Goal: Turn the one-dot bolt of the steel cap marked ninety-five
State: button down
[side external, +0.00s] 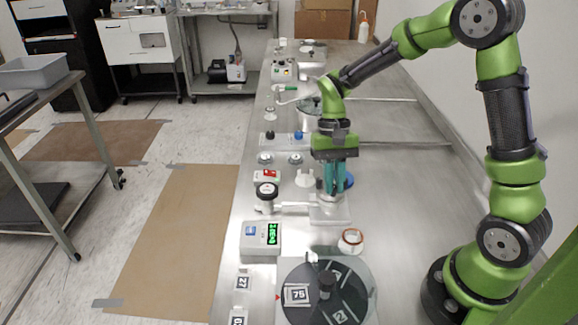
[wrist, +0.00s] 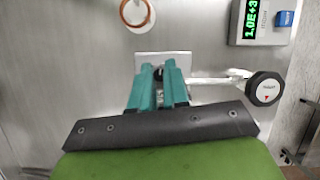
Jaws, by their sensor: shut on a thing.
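My gripper (side external: 333,192) has its teal fingers pointing down over a pale metal block (side external: 330,214) on the steel bench. In the wrist view, the fingertips (wrist: 159,70) are close together with a small dark part (wrist: 158,73) between them, above the block's plate (wrist: 178,57). The fingers hide most of that part, so I cannot tell what it is. I cannot make out a steel cap marked ninety-five or a one-dot bolt. A dark round turntable (side external: 355,300) in front carries a tag reading 75 (side external: 297,295).
A pipe joins the block to a black round knob (side external: 267,190) at left. A box with a green display (side external: 262,238), a copper-coloured ring (side external: 351,240), a red switch (side external: 268,175) and a white forked piece (side external: 304,178) stand around. Bare bench lies to the right.

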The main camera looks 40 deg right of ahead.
jog(key=c, duration=1.4)
grip_release()
jog(key=shift+r, duration=0.15)
jog(key=v, duration=1.6)
jog(key=shift+r, duration=0.35)
jog(key=shift+w+d, duration=0.15)
